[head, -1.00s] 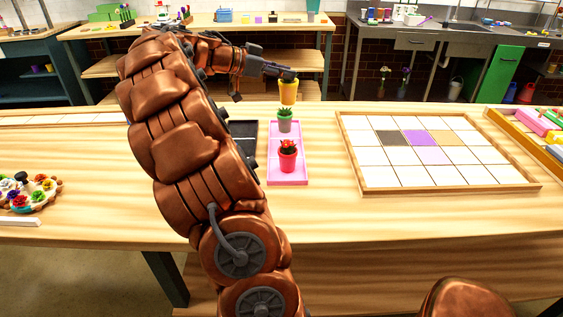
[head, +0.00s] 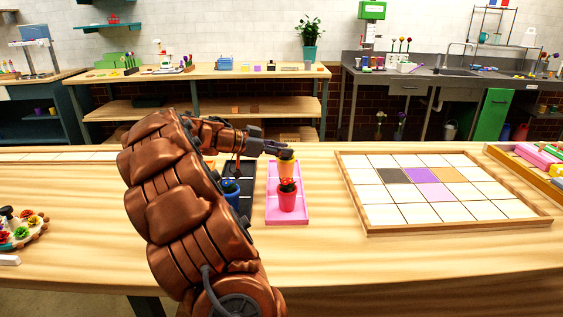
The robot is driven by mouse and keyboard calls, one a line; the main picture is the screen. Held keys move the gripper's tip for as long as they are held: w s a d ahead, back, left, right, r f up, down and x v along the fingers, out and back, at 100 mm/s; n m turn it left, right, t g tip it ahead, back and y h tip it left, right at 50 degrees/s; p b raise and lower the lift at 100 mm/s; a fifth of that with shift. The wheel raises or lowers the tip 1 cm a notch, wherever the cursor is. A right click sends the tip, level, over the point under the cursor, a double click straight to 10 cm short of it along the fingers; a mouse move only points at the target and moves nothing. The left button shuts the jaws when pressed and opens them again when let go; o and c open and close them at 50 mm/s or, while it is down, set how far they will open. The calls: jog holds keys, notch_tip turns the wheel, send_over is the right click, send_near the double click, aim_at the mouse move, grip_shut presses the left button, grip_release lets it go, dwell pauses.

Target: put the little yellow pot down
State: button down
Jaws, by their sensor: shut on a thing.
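The pot looks upright, over the far part of the pink tray (head: 272,212). I cannot tell whether its base touches the tray.
A black tray (head: 246,188) lies just left of the pink tray, partly behind my arm, with a blue pot (head: 231,194) near it. A wood-framed tile grid (head: 362,212) lies to the right. Bare table lies between grid and pink tray.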

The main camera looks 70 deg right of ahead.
aim_at(281, 158)
jog(key=shift+f, duration=1.75)
jog(key=shift+f, duration=0.15)
jog(key=c, duration=0.9)
grip_release()
jog(key=shift+r, duration=0.3)
jog(key=b+v, duration=0.1)
jog(key=v, duration=1.1)
jog(key=shift+f, duration=0.15)
